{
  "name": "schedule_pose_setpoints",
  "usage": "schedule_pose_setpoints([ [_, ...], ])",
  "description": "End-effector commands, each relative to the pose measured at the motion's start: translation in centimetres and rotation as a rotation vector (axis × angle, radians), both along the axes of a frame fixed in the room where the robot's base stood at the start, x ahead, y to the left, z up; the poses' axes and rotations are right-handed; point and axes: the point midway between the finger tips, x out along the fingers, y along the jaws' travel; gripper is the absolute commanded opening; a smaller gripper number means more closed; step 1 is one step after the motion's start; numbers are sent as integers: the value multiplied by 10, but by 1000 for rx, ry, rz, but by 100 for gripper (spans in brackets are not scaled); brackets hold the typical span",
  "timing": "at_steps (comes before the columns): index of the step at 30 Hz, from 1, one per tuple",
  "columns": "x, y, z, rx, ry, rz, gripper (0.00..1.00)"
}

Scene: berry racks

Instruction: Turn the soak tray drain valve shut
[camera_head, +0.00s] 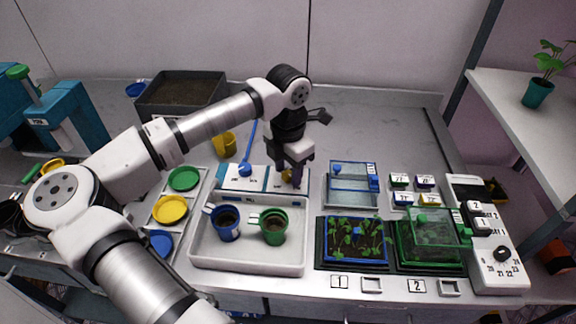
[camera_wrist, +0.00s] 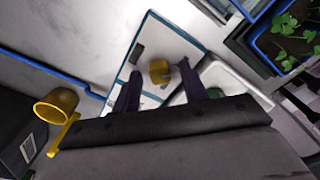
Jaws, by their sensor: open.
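The white soak tray (camera_head: 250,262) stands at the front middle of the bench, with a white panel (camera_head: 229,180) along its back edge. A small yellow knob (camera_head: 288,175), seemingly the drain valve, sits at the right part of the panel. It also shows in the wrist view (camera_wrist: 158,71), with a grey piece beside it. My gripper (camera_head: 290,177) points down over the knob and partly hides it in the head view. In the wrist view my gripper (camera_wrist: 159,74) is open, with its fingers either side of the knob; contact cannot be told.
A blue cup (camera_head: 226,223) and a green cup (camera_head: 272,226) stand in the tray. A clear blue-rimmed box (camera_head: 353,186) is close right. A yellow cup (camera_head: 223,145) and a soil bin (camera_head: 180,92) stand behind.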

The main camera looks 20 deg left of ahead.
Motion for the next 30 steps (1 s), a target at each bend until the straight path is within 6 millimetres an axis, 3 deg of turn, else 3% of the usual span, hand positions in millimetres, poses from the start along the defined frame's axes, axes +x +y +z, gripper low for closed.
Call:
schedule_pose_setpoints([
  [6,0,0,0,0,0,0,43],
  [17,0,0,0,0,0,0,0],
  [30,0,0,-4,1,-2,-106,0],
])
